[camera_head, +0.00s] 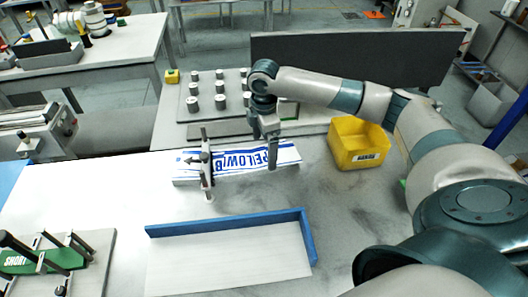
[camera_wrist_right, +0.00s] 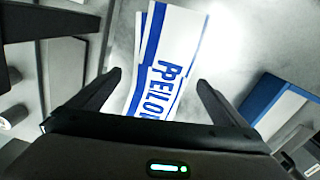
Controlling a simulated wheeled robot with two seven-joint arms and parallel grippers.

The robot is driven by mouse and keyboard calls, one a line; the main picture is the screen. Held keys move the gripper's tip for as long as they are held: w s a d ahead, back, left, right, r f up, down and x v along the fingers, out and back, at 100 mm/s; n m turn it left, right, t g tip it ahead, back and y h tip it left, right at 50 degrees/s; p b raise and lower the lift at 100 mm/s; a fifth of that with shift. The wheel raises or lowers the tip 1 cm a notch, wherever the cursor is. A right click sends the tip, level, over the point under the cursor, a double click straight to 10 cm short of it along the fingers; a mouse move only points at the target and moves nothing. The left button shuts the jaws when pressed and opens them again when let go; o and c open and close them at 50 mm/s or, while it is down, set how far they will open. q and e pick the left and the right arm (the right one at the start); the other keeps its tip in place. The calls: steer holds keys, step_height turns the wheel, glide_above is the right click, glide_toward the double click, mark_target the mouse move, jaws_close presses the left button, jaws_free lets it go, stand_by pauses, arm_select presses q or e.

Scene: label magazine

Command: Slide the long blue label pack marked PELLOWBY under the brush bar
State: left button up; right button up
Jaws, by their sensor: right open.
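The long label pack marked PELLOWBY (camera_head: 235,162) is white with blue letters and a blue stripe. It lies flat on the grey table. A narrow upright frame, apparently the brush bar (camera_head: 207,168), crosses the pack's left part. I cannot tell how far the pack reaches beneath it. My right gripper (camera_head: 268,150) points down over the pack's right part and covers some letters. In the right wrist view, the fingers of this gripper (camera_wrist_right: 159,82) are apart, with the pack (camera_wrist_right: 172,55) between and beyond them. Contact is not clear. My left gripper is not in view.
A yellow bin (camera_head: 358,160) stands right of the pack. A white area with a blue raised edge (camera_head: 230,226) lies in front. A green pack marked SHORT (camera_head: 58,259) sits among dark posts at the front left. Metal pegs (camera_head: 220,103) stand behind.

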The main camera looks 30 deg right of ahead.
mark_target(280, 154)
steer(key=shift+f+p, duration=0.4)
steer(key=shift+f, duration=1.7)
steer(key=shift+c, duration=0.5)
steer(key=c, duration=1.5)
steer(key=shift+c, duration=0.2)
steer(key=shift+d, duration=0.15)
steer(key=shift+s+d+r, duration=0.1)
steer(key=shift+s+d, duration=0.05)
steer(key=shift+d, duration=0.1)
steer(key=shift+s+d+p, duration=0.3)
steer(key=shift+d+p, duration=0.05)
steer(key=shift+d, duration=0.3)
steer(key=shift+s+d+p, duration=0.35)
steer(key=shift+d+p, duration=0.05)
steer(key=shift+d, duration=0.2)
steer(key=shift+s+d+p, duration=0.3)
steer(key=shift+d+p, duration=0.05)
steer(key=shift+d, duration=0.3)
steer(key=shift+s+d+p, duration=0.4)
steer(key=shift+s+d, duration=0.15)
steer(key=shift+d, duration=0.65)
steer(key=shift+s+d+p, duration=0.4)
steer(key=shift+s+d, duration=0.2)
steer(key=shift+d, duration=0.55)
steer(key=shift+s+d+p, duration=0.4)
steer(key=shift+s+d, duration=0.15)
steer(key=shift+d, duration=0.65)
